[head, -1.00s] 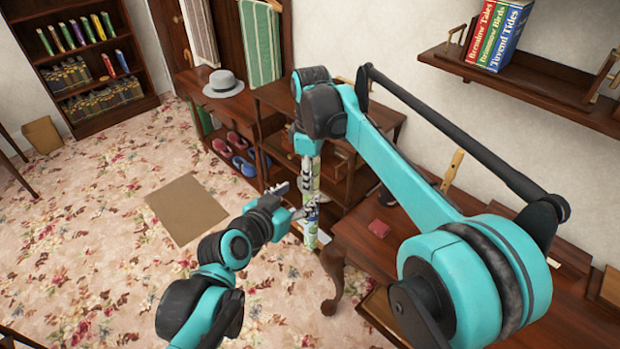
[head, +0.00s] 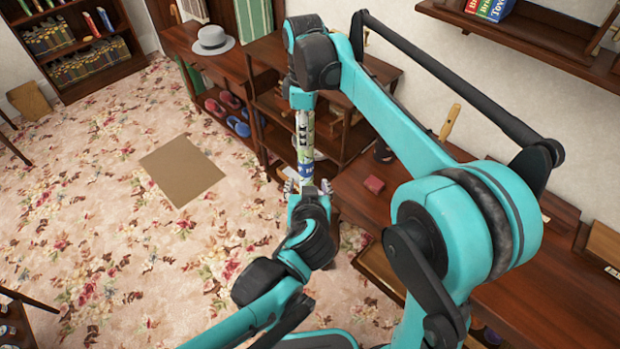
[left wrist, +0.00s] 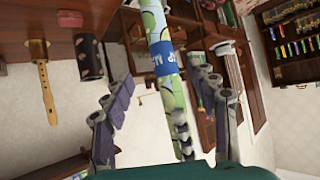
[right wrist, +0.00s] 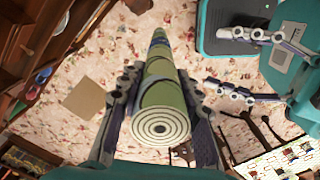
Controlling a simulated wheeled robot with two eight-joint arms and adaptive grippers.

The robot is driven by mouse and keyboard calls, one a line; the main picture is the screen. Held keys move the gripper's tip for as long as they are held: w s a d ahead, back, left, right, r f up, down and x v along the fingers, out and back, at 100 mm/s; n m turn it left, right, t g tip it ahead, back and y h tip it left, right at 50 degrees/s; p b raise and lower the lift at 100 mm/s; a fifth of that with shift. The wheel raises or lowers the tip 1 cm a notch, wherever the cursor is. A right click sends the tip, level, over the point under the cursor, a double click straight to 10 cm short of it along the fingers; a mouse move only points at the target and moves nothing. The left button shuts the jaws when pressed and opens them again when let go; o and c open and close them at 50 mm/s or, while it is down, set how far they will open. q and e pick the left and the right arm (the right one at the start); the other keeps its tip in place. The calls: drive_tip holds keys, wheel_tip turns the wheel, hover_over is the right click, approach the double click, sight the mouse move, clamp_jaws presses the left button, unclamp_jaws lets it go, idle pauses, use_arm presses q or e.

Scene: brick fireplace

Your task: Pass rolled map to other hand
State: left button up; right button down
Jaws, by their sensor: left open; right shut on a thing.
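The rolled map (head: 305,170) is a green and white tube with a blue lettered band. It hangs upright from my right gripper (head: 304,135), which is shut on its upper part. In the right wrist view its spiral end (right wrist: 160,127) faces the camera between the fingers. My left gripper (head: 307,185) is open near the map's lower part. In the left wrist view the map (left wrist: 155,25) runs across the gap between the left fingers (left wrist: 163,77). In the right wrist view the left fingers (right wrist: 218,62) point at the map but stand apart from it.
A dark shelf unit (head: 265,100) stands behind the map, with a grey hat (head: 212,40) on the cabinet beside it. A wooden desk (head: 440,190) with a small red box (head: 374,185) lies to the right. Flowered carpet (head: 110,235) is open at left.

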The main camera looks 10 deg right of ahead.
sight(307, 162)
use_arm(q)
drive_tip(key=w, duration=0.3)
drive_tip(key=w+f+n+t, duration=0.1)
drive_tip(key=w, duration=0.3)
drive_tip(key=w+f+t+y, duration=0.1)
drive_tip(key=w, duration=0.3)
drive_tip(key=shift+d+n, duration=0.3)
drive_tip(key=shift+d, duration=0.05)
drive_tip(key=c, duration=1.3)
clamp_jaws()
use_arm(e)
drive_tip(key=c, duration=1)
unclamp_jaws()
drive_tip(key=shift+r, duration=0.15)
